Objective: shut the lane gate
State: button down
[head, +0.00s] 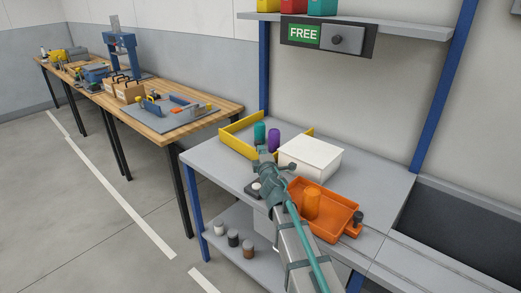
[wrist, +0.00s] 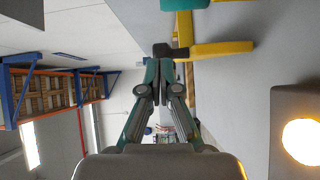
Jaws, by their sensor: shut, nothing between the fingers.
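Yellow rails (head: 238,146) stand on the grey bench around a teal cylinder (head: 260,133) and a purple cylinder (head: 273,139). I cannot tell for certain which rail is the lane gate. In the wrist view a yellow bar (wrist: 225,48) with a dark block at its end lies just beyond my fingertips, with another yellow piece (wrist: 183,28) behind it. My gripper (head: 263,154) is shut and empty, close to the front end of the rails. In the wrist view its fingertips (wrist: 160,52) meet beside the dark block; whether they touch it is unclear.
A white box (head: 310,158) stands right of my gripper. An orange tray (head: 325,218) holds an orange cylinder (head: 312,204). A small dark box (head: 250,190) with a round light top, glowing in the wrist view (wrist: 303,140), sits at the bench's front. A FREE sign (head: 305,34) hangs above.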

jog(key=s, duration=0.3)
jog(key=s+d, duration=0.1)
jog(key=s, duration=0.5)
jog(key=shift+s+d, duration=0.15)
jog(key=shift+s+r, duration=0.1)
jog(key=shift+s, duration=0.15)
jog(key=w+a+f+m+g+h+p, duration=0.1)
jog(key=w+a+h+p, duration=0.15)
jog(key=a, duration=0.85)
jog(key=w+a+m+g+h+p, duration=0.1)
jog(key=w+a+h+p, duration=0.15)
jog(key=a, duration=0.75)
jog(key=m+g+h, duration=0.2)
jog(key=m+h, duration=0.5)
jog(key=h, duration=0.2)
send_near(255, 145)
jog(key=p+x, duration=0.2)
jog(key=x, duration=0.5)
jog(key=shift+d+r, duration=0.15)
jog(key=shift+r, duration=0.05)
